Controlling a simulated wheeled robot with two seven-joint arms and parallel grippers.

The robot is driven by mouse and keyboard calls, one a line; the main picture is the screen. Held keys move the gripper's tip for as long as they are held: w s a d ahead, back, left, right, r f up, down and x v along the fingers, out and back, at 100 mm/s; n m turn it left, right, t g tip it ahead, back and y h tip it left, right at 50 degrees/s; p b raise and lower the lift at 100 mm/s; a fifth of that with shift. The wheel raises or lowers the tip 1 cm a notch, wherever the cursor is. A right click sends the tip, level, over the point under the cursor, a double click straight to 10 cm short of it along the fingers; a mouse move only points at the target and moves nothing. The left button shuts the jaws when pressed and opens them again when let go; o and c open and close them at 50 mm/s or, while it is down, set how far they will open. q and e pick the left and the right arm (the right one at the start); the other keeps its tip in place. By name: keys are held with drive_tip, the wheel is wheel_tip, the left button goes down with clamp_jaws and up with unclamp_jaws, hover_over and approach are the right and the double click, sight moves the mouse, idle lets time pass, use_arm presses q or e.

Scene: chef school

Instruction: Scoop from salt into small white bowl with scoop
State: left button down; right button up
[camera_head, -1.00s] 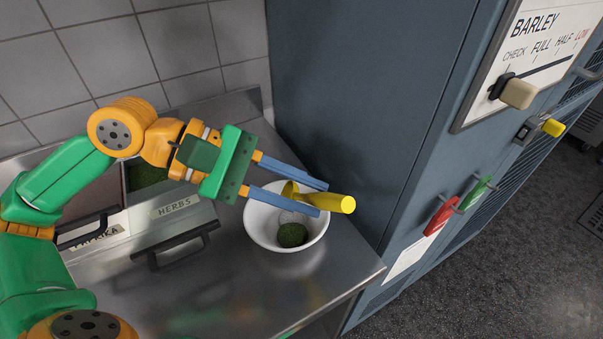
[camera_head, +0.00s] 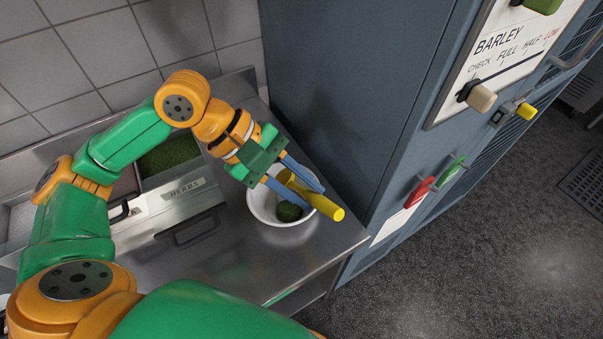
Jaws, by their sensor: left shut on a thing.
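My left gripper (camera_head: 312,197) is shut on the yellow scoop (camera_head: 327,208), gripping its handle above the white bowl. The small white bowl (camera_head: 256,206) stands on the steel counter at the foot of the blue-grey cabinet. A dark green heap (camera_head: 289,211) lies in the bowl. I cannot identify the salt container; a bin with pale contents (camera_head: 20,219) partly shows at the far left. My right gripper is out of view.
A herbs bin (camera_head: 170,158) with a black handle (camera_head: 190,230) stands left of the bowl. The blue-grey cabinet (camera_head: 350,90) rises close behind and right of the bowl. The steel counter (camera_head: 245,265) is bare in front of the bowl.

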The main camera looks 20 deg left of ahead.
use_arm(q)
drive_tip(key=shift+d+f+m+g+y+p, duration=0.1)
drive_tip(key=shift+d+m+g+y+p, duration=0.35)
drive_tip(key=shift+g+y+p, duration=0.45)
drive_tip(key=y+p, duration=0.1)
drive_tip(key=p, duration=0.2)
drive_tip(key=f+y+p, duration=0.1)
drive_tip(key=p, duration=0.1)
drive_tip(key=shift+d+m+g+p, duration=0.25)
drive_tip(key=shift+g+p, duration=0.15)
drive_tip(key=shift+s+d+f+g+y+p, duration=0.15)
drive_tip(key=shift+f+g+y+p, duration=0.15)
drive_tip(key=shift+y+p, duration=0.4)
drive_tip(key=shift+r, duration=2.25)
